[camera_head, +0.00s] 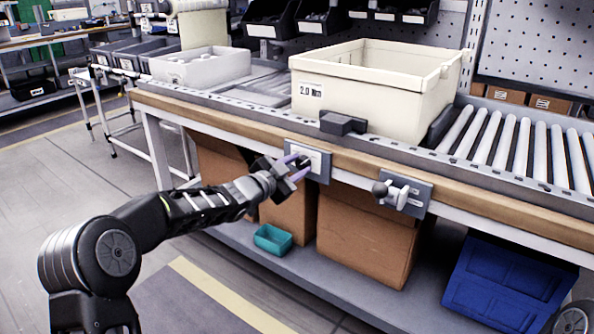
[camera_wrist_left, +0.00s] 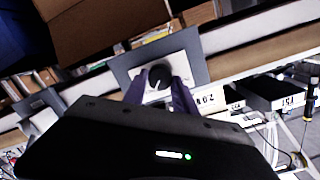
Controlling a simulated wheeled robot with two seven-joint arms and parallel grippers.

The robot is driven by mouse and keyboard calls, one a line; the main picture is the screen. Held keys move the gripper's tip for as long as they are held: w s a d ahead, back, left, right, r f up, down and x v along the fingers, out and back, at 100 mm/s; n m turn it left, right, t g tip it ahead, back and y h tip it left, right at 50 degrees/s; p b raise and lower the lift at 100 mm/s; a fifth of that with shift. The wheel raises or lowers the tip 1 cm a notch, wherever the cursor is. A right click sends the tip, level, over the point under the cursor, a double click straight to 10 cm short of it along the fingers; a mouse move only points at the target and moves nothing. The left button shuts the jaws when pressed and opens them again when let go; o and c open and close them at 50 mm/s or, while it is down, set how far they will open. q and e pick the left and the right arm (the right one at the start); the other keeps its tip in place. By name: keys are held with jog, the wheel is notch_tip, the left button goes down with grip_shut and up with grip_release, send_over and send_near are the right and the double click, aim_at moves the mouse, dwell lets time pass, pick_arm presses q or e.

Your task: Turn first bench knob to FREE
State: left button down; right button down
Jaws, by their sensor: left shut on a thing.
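The bench knob is a black round knob (camera_wrist_left: 160,76) with a white pointer mark, on a white plate. Its grey panel (camera_head: 319,176) is fixed to the front edge of the bench, and the panel also shows in the left wrist view (camera_wrist_left: 122,66). My left gripper (camera_head: 293,168) is at this panel, with its purple fingers on either side of the knob. In the left wrist view the gripper (camera_wrist_left: 161,94) is shut on the knob. The lettering around the knob is too small to read. My right gripper is not in view.
A second grey panel (camera_head: 420,194) with a lever-like handle is to the right on the bench front. A cream crate (camera_head: 368,103) marked 2.0 Nm stands on the rollers above. A teal bin (camera_head: 272,239), cardboard boxes (camera_head: 367,232) and a blue crate (camera_head: 503,283) are below.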

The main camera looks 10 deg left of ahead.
pick_arm(q)
jog(key=shift+f, duration=0.1)
dwell(0.3)
jog(key=c, duration=1)
grip_release()
jog(key=shift+s, duration=0.1)
jog(key=p+v, duration=0.1)
jog(key=v, duration=0.6)
jog(key=shift+s+a, duration=0.15)
jog(key=shift+s, duration=0.15)
